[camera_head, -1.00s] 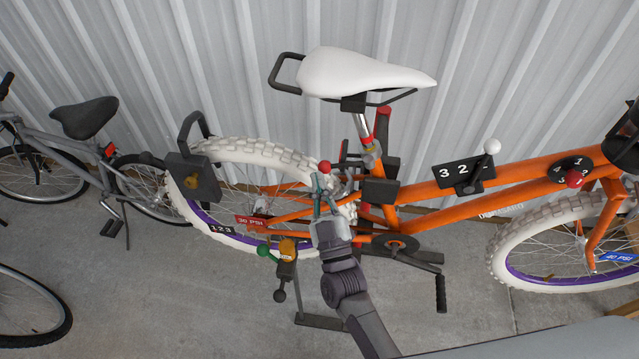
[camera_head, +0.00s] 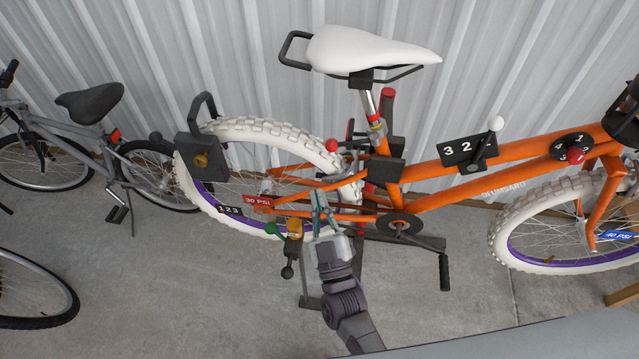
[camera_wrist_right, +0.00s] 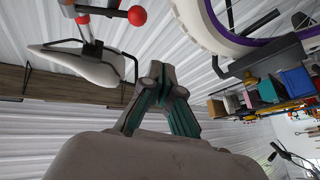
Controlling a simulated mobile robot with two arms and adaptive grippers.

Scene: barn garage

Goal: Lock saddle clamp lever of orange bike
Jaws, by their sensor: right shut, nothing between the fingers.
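The orange bike (camera_head: 440,190) stands against the wall with its white saddle (camera_head: 370,50) on a silver seat post (camera_head: 369,103). The clamp area (camera_head: 376,128) at the foot of the post has a yellowish part. A red upright handle (camera_head: 387,103) stands just right of the post. A red ball knob (camera_head: 331,145) sits left of the clamp; a red ball on a dark rod (camera_wrist_right: 137,15) shows in the right wrist view, near the saddle (camera_wrist_right: 82,66). My right gripper (camera_head: 319,198) is shut and empty, below the red knob and apart from it. My left gripper is out of view.
The rear wheel (camera_head: 225,125) and a dark box (camera_head: 200,160) lie left of the gripper. A green-knobbed part (camera_head: 275,229) and the stand (camera_head: 405,243) are close to my arm. A numbered panel (camera_head: 468,150) sits on the frame. A grey bike (camera_head: 75,140) stands at left.

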